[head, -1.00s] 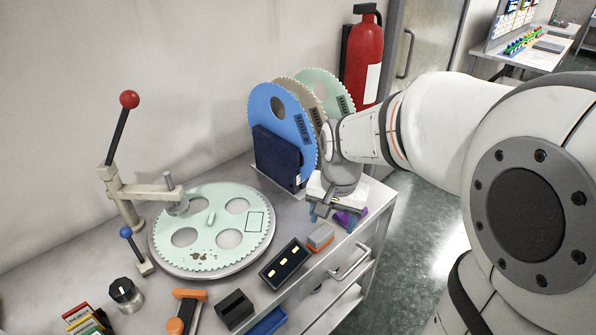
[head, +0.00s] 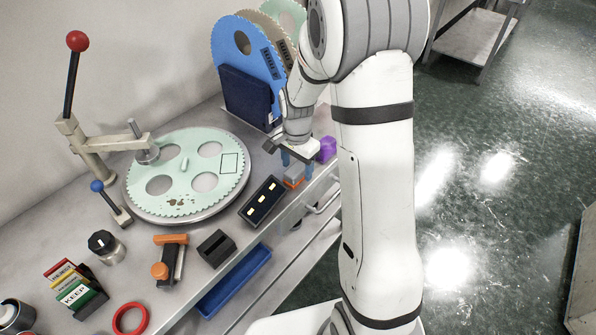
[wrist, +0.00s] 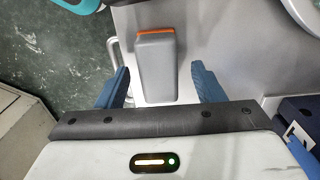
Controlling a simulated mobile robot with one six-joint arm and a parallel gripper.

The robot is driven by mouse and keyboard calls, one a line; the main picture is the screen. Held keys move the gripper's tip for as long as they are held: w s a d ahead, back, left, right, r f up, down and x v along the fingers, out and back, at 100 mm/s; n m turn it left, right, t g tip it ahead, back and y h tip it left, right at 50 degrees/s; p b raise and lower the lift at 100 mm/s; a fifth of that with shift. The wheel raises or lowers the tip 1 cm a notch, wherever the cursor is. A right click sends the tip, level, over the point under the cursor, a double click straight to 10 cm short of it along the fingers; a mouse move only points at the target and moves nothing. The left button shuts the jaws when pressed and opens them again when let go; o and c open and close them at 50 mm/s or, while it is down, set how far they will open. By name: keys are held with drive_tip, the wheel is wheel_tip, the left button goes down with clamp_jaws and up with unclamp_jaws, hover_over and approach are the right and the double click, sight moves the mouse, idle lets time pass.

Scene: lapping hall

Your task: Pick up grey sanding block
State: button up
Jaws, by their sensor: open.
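The grey sanding block (head: 293,176) with an orange layer along its base lies near the bench's front edge in the head view. In the wrist view the sanding block (wrist: 156,65) shows its grey top, with an orange strip at its far end. My gripper (head: 297,165) points down over the block, its blue fingers apart. In the wrist view my gripper (wrist: 160,88) has one finger to each side of the block's line, with clear gaps. Nothing is held. Contact between fingers and bench cannot be told.
A black tray with yellow bars (head: 262,202) lies just left of the block, and a purple object (head: 327,149) stands just right. Behind are a pale green toothed disc (head: 205,163) on a round plate and upright discs (head: 240,55). A drawer handle (head: 322,203) juts out in front.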

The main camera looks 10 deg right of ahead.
drive_tip(key=shift+f, duration=0.7)
drive_tip(key=shift+c, duration=0.4)
drive_tip(key=c, duration=1.1)
